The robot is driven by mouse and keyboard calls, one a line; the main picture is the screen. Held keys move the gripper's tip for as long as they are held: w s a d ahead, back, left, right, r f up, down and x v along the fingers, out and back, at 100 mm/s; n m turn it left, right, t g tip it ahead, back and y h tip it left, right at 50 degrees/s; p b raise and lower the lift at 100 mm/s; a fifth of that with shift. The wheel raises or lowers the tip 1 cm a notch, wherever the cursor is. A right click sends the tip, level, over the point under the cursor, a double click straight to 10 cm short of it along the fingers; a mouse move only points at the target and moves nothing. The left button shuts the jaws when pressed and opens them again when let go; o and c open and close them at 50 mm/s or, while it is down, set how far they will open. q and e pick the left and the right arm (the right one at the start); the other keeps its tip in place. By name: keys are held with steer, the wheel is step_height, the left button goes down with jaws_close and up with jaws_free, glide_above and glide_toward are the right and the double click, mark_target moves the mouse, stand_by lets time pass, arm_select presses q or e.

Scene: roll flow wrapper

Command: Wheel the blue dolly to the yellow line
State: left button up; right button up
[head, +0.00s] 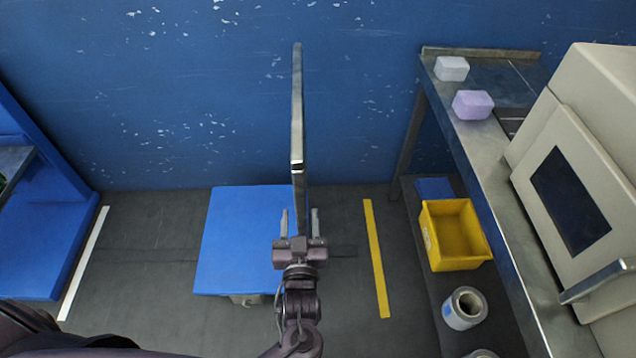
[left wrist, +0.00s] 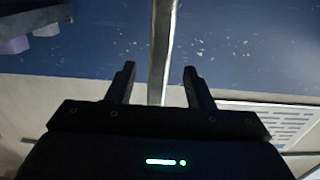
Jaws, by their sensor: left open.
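The blue dolly (head: 240,240) is a flat blue platform on the dark floor with an upright metal handle (head: 297,105) at its right side. The yellow line (head: 376,258) lies on the floor to the right of the dolly, with a strip of bare floor between them. My left gripper (head: 300,222) is open at the handle, over the dolly's right edge. In the left wrist view the handle bar (left wrist: 161,60) runs between the two open fingers, and I see no finger closed on it. My right gripper is not in view.
A white line (head: 84,262) lies left of the dolly beside a blue structure (head: 40,220). On the right stands a metal table (head: 490,160) with pale blocks and a beige machine (head: 580,170). A yellow bin (head: 455,235) and a can (head: 464,308) sit on its lower shelf. A blue wall closes the back.

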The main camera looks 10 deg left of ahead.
mark_target(300, 204)
arm_select(q)
steer(key=shift+r, duration=0.1)
steer(key=shift+w+a, duration=0.15)
steer(key=shift+w, duration=0.15)
steer(key=x, duration=0.6)
steer(key=shift+w, duration=0.4)
steer(key=shift+c, duration=1.6)
jaws_close()
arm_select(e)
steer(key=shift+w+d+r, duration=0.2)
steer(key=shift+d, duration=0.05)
